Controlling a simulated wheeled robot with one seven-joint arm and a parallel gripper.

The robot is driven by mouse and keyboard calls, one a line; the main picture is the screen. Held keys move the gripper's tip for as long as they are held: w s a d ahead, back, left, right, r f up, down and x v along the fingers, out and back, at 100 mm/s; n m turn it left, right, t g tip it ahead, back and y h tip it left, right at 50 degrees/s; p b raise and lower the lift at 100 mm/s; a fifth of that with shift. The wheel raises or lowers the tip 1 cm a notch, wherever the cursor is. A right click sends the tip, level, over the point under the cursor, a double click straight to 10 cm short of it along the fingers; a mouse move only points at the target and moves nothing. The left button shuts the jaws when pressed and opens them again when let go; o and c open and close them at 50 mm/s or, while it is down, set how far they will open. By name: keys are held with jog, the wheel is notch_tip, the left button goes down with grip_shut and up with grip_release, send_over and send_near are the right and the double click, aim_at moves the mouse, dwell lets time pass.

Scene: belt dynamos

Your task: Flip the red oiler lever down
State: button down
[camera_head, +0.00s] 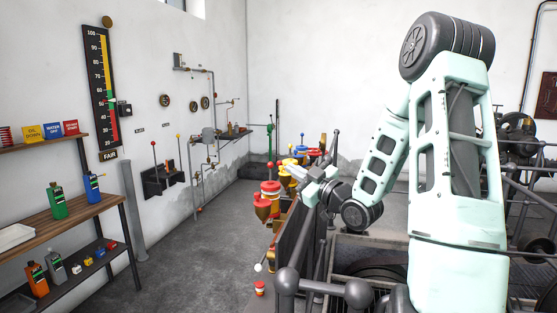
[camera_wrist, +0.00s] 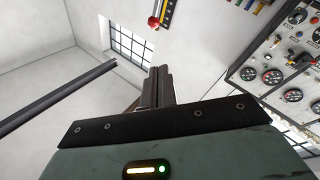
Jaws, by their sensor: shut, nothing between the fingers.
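A red oiler (camera_head: 270,188) with a brass cup stands on the row of machine fittings, left of my gripper in the head view. Yellow oiler parts (camera_head: 285,180) and a blue-topped one (camera_head: 300,150) stand behind it. A lever on the red oiler cannot be made out clearly. My gripper (camera_head: 294,170) is at the end of my arm, close to the yellow parts in the picture; whether it touches anything cannot be told. In the wrist view my gripper (camera_wrist: 158,86) has its fingers together and empty. A small red knob (camera_wrist: 153,22) shows beyond the fingertips there.
Dark rails and posts (camera_head: 287,281) stand in front of the oilers. A wooden shelf (camera_head: 60,223) with bottles is at left. A tall gauge (camera_head: 101,85) hangs on the wall. The grey floor (camera_head: 205,265) between is clear. A dial panel (camera_wrist: 285,75) shows in the wrist view.

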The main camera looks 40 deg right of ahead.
jog(key=w+d+f+p, duration=0.1)
jog(key=w+p, duration=0.2)
jog(key=w, duration=0.4)
jog(key=shift+w+d, duration=0.15)
jog(key=shift+w, duration=0.25)
jog(key=shift+w+r+n+g+p, duration=0.3)
jog(key=shift+n+g, duration=0.1)
jog(key=shift+g, duration=0.1)
jog(key=shift+w+a+r+n+g+p, duration=0.35)
jog(key=shift+w+a+n+g, duration=0.3)
jog(key=shift+g, duration=0.55)
jog(key=w+a+f+n+g+h+p, duration=0.1)
jog(key=w+a+f+n+g, duration=0.1)
jog(key=w+g, duration=0.3)
jog(key=shift+a+f+n+g+h+p, duration=0.35)
jog(key=shift+a+f+n+g+h, duration=0.1)
jog(key=shift+g, duration=0.65)
jog(key=shift+w+r, duration=0.1)
jog(key=shift+r, duration=0.1)
